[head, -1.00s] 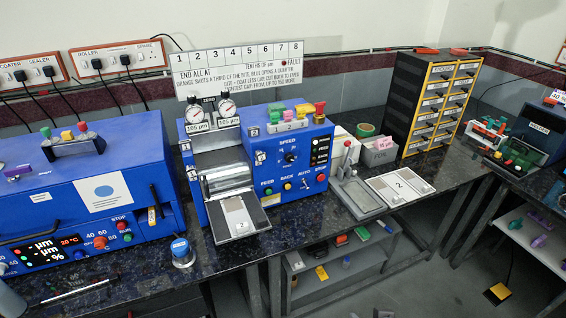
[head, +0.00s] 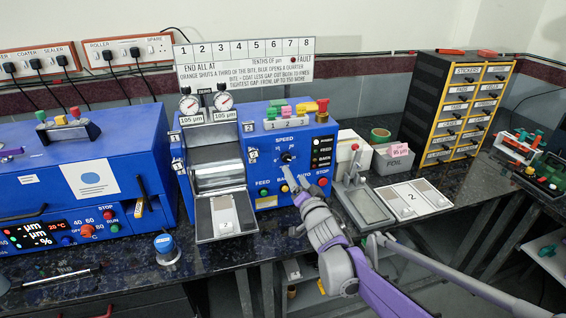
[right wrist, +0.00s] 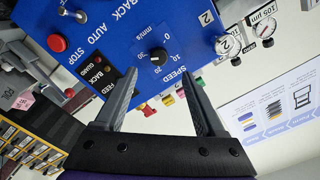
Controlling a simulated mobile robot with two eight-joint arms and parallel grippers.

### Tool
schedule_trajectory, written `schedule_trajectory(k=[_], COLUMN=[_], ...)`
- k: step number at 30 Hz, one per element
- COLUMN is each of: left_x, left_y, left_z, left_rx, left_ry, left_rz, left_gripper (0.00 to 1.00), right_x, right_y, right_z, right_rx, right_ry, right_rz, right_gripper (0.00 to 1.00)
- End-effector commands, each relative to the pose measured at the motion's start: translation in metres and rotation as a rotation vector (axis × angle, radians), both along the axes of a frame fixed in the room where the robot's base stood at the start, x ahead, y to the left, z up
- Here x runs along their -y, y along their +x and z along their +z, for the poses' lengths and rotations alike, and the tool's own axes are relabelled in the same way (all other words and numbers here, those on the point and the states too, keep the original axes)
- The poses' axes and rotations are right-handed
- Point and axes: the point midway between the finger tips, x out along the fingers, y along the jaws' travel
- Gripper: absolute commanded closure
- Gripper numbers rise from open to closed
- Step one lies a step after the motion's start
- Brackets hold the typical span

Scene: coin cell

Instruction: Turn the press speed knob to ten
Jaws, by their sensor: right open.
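The press speed knob (head: 286,157) is a small black knob on the blue press's front panel, under the SPEED label. In the right wrist view the knob (right wrist: 157,58) shows with 10, 20 and 30 marked around it; I cannot read where it points. My right gripper (head: 290,176) is at the panel in front of the knob. In the right wrist view the right gripper (right wrist: 161,74) is open, with nothing between its fingers and its tips spread to either side of the knob. I cannot tell whether they touch it. My left gripper is out of view.
Below the knob are the FEED button (head: 264,193) and the red STOP button (head: 322,182). A metal plate with a lever (head: 362,205) stands right of the press, beside a two-part card (head: 412,199). A blue machine (head: 80,180) stands left.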

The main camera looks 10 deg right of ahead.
Motion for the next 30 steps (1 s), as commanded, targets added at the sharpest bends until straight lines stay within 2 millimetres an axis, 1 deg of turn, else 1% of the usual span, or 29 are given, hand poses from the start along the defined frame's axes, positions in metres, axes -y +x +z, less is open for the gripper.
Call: schedule_trajectory(k=[1,6,9,12,15,18,26,30], left_x=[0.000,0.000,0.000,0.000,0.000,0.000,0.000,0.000], left_y=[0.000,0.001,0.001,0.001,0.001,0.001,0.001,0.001], left_z=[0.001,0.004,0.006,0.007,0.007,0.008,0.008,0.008], left_rx=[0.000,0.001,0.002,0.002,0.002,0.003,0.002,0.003], left_ry=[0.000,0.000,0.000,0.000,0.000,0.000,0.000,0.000], left_rz=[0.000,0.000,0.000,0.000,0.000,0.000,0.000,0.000], left_gripper=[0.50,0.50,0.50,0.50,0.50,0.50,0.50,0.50], right_x=[-0.001,-0.001,-0.002,-0.002,-0.003,-0.003,-0.003,-0.003], right_y=[0.011,0.044,0.061,0.074,0.082,0.086,0.087,0.087], right_z=[0.000,0.001,0.000,0.001,0.000,0.000,0.000,0.000], right_rx=[0.000,-0.001,-0.001,-0.001,-0.001,-0.001,-0.002,-0.001], right_ry=[0.000,0.000,0.000,-0.001,-0.001,0.000,-0.001,-0.001], right_rz=[0.000,-0.002,-0.002,-0.002,-0.002,-0.002,-0.001,-0.002], right_gripper=[0.28,0.28,0.28,0.28,0.28,0.28,0.28,0.53])
